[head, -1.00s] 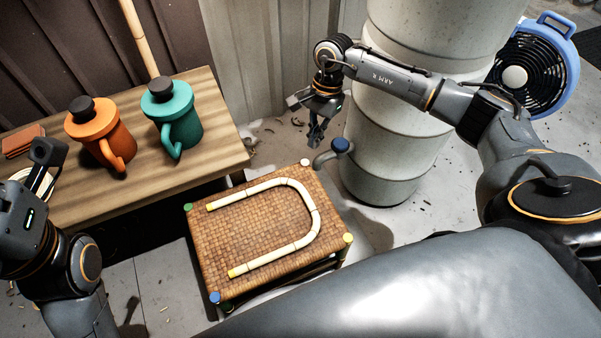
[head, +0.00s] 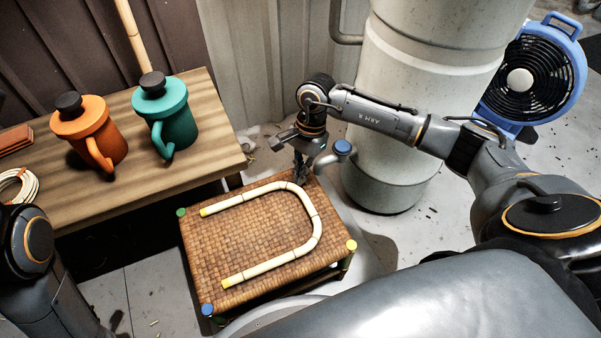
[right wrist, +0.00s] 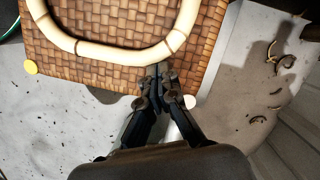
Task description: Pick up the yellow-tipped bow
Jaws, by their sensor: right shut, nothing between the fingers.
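The yellow-tipped bow (head: 314,226) is a pale U-shaped rattan piece with yellow ends, lying flat on the woven stool top (head: 245,237). Its curve faces right in the head view, and its open ends face left. It also shows at the top of the right wrist view (right wrist: 112,53). My right gripper (head: 301,175) is at the stool's far right corner, just beyond the bow's curve. Its fingers (right wrist: 157,75) are shut and empty, close to the bow but not around it. My left arm shows at the lower left; its gripper is out of frame.
A wooden table (head: 215,150) at the left holds an orange mug (head: 95,135) and a teal mug (head: 170,115). A white barrel (head: 400,130) stands behind my right arm, with a blue fan (head: 535,75) at the right. A blue-capped pipe (head: 342,147) is beside the right gripper.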

